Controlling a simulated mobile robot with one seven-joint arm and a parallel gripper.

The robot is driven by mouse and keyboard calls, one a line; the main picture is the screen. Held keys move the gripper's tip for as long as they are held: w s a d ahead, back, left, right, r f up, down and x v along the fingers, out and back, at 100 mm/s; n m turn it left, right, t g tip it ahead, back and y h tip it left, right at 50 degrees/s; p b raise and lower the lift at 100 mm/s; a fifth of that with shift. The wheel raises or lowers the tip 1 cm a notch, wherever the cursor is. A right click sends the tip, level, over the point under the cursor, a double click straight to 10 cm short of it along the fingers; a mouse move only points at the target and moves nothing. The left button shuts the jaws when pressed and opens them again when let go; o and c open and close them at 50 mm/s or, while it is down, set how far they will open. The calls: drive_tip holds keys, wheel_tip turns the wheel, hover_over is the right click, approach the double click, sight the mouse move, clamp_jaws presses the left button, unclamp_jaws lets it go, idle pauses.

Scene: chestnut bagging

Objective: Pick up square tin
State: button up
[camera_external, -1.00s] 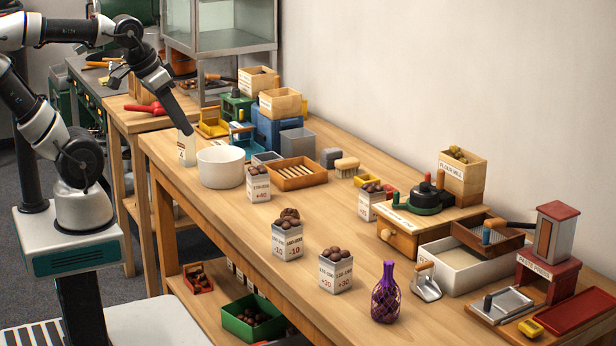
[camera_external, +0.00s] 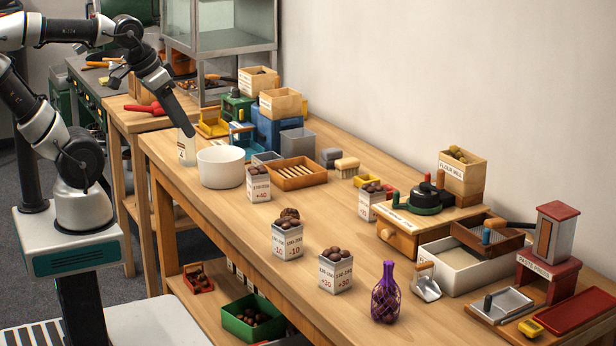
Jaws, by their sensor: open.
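My gripper (camera_external: 188,131) hangs at the left end of the long table, above and behind a small white labelled box (camera_external: 187,150). It is dark, open and small in this view, with nothing visible in it. Several square, light tins with number labels and chestnuts on top stand on the table: one marked +40 (camera_external: 258,186), one marked -10 (camera_external: 287,240), one marked +30 (camera_external: 336,273), and one partly hidden by a wooden box (camera_external: 371,203). I cannot tell which one is the square tin. My gripper is apart from all of them.
A white bowl (camera_external: 221,168) stands close to my gripper. A wooden slatted tray (camera_external: 297,176) and a brush (camera_external: 347,165) lie beyond it. A purple net bottle (camera_external: 385,296) stands near the front edge. The table's middle is mostly clear; wooden boxes and presses crowd the right.

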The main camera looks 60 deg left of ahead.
drive_tip(key=shift+o, duration=0.8)
drive_tip(key=shift+f, duration=0.1)
drive_tip(key=n+g+h+b, duration=0.3)
drive_tip(key=n+h+b, duration=0.5)
drive_tip(key=n+h, duration=0.85)
approach(295, 247)
drive_tip(key=d+n+y, duration=0.1)
drive_tip(key=d+n+y+b, duration=0.1)
drive_tip(key=d, duration=0.1)
drive_tip(key=d+n+y+b, duration=0.1)
drive_tip(key=d, duration=0.1)
drive_tip(key=shift+w+n, duration=0.3)
drive_tip(key=shift+n, duration=0.05)
drive_tip(key=shift+r+b+x, duration=0.15)
drive_tip(key=shift+b+x, duration=0.35)
drive_tip(key=shift+x, duration=1.05)
drive_tip(key=shift+r+b+x, duration=0.1)
drive_tip(key=shift+b+x, duration=0.35)
drive_tip(key=shift+x, duration=1.1)
drive_tip(key=shift+r, duration=0.1)
drive_tip(key=c, duration=1.2)
